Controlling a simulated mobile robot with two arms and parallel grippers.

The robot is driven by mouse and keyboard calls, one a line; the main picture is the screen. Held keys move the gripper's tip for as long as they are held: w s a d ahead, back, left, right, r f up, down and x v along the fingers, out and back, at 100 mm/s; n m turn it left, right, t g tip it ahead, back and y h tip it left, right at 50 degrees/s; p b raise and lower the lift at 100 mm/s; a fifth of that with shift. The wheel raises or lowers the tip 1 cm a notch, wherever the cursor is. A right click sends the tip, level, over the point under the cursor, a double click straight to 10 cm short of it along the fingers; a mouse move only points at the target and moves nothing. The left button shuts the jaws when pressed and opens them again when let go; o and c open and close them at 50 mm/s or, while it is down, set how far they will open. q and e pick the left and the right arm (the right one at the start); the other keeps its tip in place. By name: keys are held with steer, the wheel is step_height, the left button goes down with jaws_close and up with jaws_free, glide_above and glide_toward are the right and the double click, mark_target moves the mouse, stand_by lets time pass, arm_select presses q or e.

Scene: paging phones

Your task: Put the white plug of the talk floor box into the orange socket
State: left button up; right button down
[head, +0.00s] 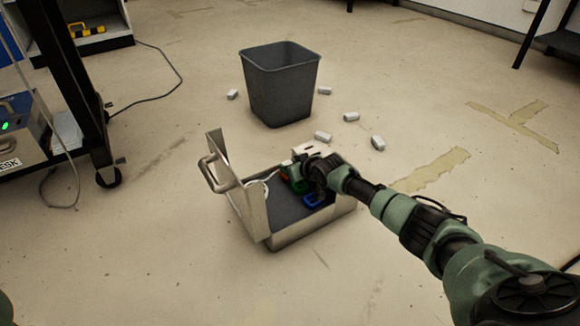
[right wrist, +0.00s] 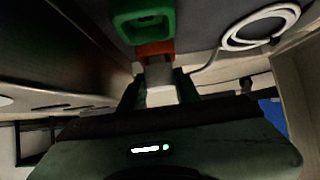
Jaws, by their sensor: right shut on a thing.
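The talk floor box (head: 345,208) stands open on the floor, its lid (head: 229,180) raised at the left. My right gripper (right wrist: 160,92) is inside it, shut on the white plug (right wrist: 161,96). In the right wrist view the plug's far end meets the orange socket (right wrist: 155,50); I cannot tell how deep it sits. The orange socket shows partly in the head view (head: 284,177). A green socket (right wrist: 145,22) lies just beyond it, and a blue socket (head: 313,200) shows in the head view. The plug's white cable (right wrist: 232,42) is coiled beside. My left gripper is not in view.
A grey bin (head: 280,88) stands behind the box, with several small white blocks (head: 351,117) on the floor around it. A dark wheeled table (head: 90,110) is at the left. The floor in front of the box is clear.

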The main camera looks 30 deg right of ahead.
steer(key=shift+f, duration=0.3)
stand_by(0.5)
steer(key=c, duration=0.9)
jaws_free()
steer(key=p+v, duration=0.6)
steer(key=shift+r, duration=0.35)
steer(key=shift+s+r+p, duration=0.25)
steer(key=shift+s+p, duration=0.35)
steer(key=shift+p, duration=0.15)
steer(key=shift+s, duration=0.1)
